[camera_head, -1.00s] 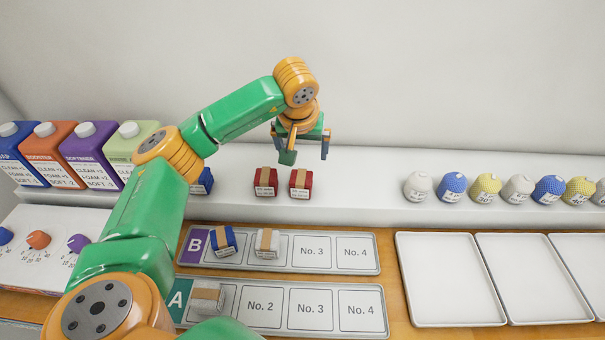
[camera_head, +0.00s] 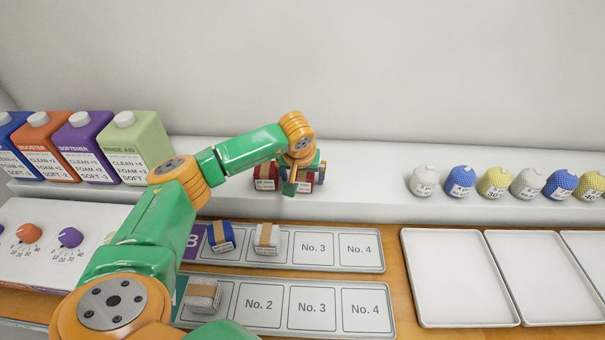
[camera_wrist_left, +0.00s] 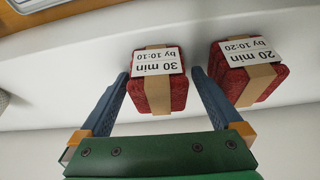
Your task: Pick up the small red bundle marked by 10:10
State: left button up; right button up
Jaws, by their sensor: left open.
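The small red bundle marked "30 min by 10:10" (camera_wrist_left: 158,92) has a tan band and a white label, upside down in the left wrist view. My left gripper (camera_wrist_left: 160,77) is open, with one finger on each side of this bundle; I cannot tell whether they touch it. In the head view the left gripper (camera_head: 305,180) is low over the right one of two red bundles on the shelf and partly hides it. The other red bundle (camera_head: 265,177), marked "20 min by 10:20" (camera_wrist_left: 250,78), is close beside one finger. My right gripper is out of view.
Dosing cartons (camera_head: 140,150) stand left on the white shelf (camera_head: 370,183); several capsules (camera_head: 460,183) stand right. Below are tray B (camera_head: 375,263), with a blue (camera_head: 221,237) and a white bundle (camera_head: 266,239), tray A (camera_head: 389,320), and empty white trays (camera_head: 455,270).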

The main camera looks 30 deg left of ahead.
pick_arm(q)
jog(key=shift+w, duration=0.1)
jog(key=c, duration=1.4)
